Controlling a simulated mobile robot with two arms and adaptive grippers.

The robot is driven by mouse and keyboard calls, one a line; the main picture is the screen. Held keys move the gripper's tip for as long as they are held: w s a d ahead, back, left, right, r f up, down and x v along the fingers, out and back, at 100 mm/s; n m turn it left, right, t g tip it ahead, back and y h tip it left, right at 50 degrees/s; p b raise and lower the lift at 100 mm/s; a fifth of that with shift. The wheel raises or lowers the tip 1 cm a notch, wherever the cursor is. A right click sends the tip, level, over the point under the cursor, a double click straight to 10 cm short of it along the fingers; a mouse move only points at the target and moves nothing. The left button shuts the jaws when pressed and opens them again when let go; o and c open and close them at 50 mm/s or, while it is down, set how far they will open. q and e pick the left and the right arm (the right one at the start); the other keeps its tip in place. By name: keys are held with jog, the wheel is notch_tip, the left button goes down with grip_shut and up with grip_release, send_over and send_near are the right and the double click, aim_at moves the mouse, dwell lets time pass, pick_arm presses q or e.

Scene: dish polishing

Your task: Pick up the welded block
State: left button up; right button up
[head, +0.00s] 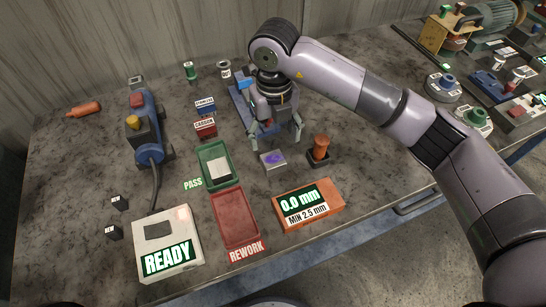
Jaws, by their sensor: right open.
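The welded block (272,161) is a small grey block with a purple mark on its top. It sits on the grey bench in the middle of the head view, between the green tray and a small orange-topped piece. My right gripper (275,142) is open and points down just behind the block. Its fingers are spread to either side, and no object shows between them. Whether the fingertips touch the bench I cannot tell. My left gripper is not in view.
A green PASS tray (203,153) and a red REWORK tray (234,217) lie left of the block. An orange gauge (307,205) reading 0.0 mm lies in front. An orange-topped piece (319,150) stands close right. A blue fixture (240,100) lies behind. A READY box (168,244) stands front left.

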aim_at(273, 159)
notch_tip(273, 159, down, 3)
jog(key=shift+w+f+p, duration=0.15)
jog(key=shift+p, duration=0.2)
jog(key=shift+f+p, duration=0.3)
jog(key=shift+f, duration=0.6)
jog(key=f+p, duration=0.1)
jog(key=f, duration=0.1)
jog(key=f+p, duration=0.1)
jog(key=f, duration=0.1)
jog(key=shift+s+a+f, duration=0.1)
jog(key=shift+s+f, duration=0.1)
jog(key=shift+f, duration=0.25)
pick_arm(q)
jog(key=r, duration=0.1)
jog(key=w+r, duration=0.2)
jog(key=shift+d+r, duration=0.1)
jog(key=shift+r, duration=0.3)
pick_arm(e)
jog(key=shift+c, duration=0.4)
jog(key=c, duration=0.8)
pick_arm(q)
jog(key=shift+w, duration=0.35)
pick_arm(e)
jog(key=shift+w, duration=0.1)
grip_shut()
jog(key=shift+r, duration=0.1)
